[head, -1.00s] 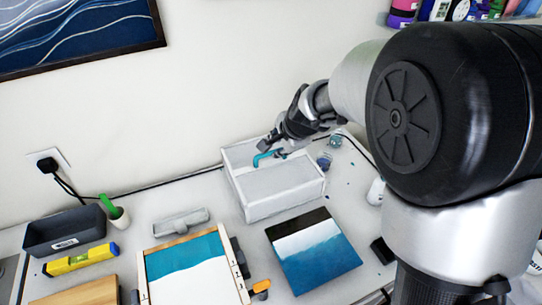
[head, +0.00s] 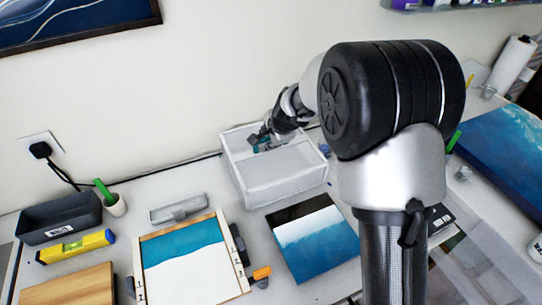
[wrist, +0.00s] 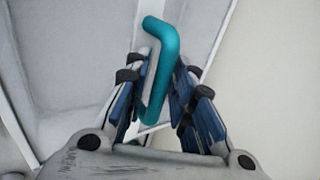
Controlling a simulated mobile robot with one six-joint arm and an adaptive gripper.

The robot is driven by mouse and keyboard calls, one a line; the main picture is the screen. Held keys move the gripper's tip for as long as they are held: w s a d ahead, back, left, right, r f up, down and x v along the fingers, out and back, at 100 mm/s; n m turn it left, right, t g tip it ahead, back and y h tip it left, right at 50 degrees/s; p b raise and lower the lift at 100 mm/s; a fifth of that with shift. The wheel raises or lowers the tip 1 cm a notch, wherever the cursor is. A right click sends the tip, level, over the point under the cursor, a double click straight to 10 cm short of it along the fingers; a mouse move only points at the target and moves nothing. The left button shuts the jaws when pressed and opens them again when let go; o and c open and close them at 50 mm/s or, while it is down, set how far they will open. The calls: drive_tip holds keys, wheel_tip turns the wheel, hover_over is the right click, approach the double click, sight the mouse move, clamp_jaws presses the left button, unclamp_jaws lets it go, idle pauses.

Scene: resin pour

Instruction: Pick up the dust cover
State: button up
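The dust cover (head: 285,182) is a pale, translucent box standing on the bench against the wall in the head view. Its teal bar handle (wrist: 165,55) shows clearly in the wrist view, but is mostly hidden by my gripper in the head view. My gripper (wrist: 162,98) is open around the handle, with one blue-padded finger on each side. The cover's pale panel (wrist: 70,45) lies beneath the fingers.
A blue and white painting (head: 312,243) lies in front of the cover, beside a framed panel (head: 190,265). A grey tray (head: 178,209), a yellow level (head: 75,246) and a dark bin (head: 60,224) are at left. A large blue panel (head: 510,150) is at right.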

drive_tip(key=shift+c, duration=0.4)
clamp_jaws()
drive_tip(key=shift+r, duration=0.1)
